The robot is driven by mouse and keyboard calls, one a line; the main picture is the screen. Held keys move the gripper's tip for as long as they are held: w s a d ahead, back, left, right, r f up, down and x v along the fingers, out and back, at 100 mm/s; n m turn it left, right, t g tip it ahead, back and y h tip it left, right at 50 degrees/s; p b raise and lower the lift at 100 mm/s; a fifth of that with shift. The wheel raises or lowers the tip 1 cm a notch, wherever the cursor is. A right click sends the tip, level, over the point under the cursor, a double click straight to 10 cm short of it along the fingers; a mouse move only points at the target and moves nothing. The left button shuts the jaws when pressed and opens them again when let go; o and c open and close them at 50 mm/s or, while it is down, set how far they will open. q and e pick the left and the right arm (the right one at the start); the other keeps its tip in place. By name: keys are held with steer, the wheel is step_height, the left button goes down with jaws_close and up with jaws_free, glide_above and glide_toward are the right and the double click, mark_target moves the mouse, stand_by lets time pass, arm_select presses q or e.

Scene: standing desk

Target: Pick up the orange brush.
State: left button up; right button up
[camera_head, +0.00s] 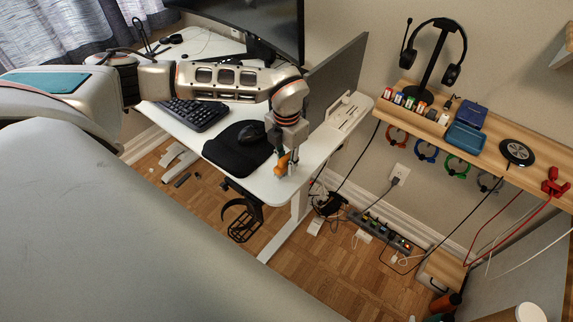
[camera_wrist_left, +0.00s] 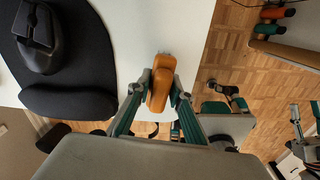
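The orange brush (camera_head: 282,165) is at the near right corner of the white desk in the head view. It also shows in the left wrist view (camera_wrist_left: 160,88), upright in the picture. My left gripper (camera_head: 284,154) reaches down over it, and in the left wrist view its fingertips (camera_wrist_left: 160,80) press on both sides of the orange body. The gripper looks shut on the brush. I cannot tell whether the brush touches the desk. My right gripper is not in the head view; grey and teal parts at the right edge of the left wrist view may be mine.
A black mouse pad (camera_head: 236,150) with a mouse (camera_head: 251,132) lies left of the brush, and a keyboard (camera_head: 194,113) beyond it. A grey panel (camera_head: 338,72) stands along the desk's right side. A wooden shelf (camera_head: 480,140) is on the wall. Floor lies beyond the desk edge.

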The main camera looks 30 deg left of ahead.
mark_target(287, 157)
arm_select(q)
step_height(287, 157, up, 20)
steer(key=shift+p, duration=0.4)
stand_by(0.3)
stand_by(0.4)
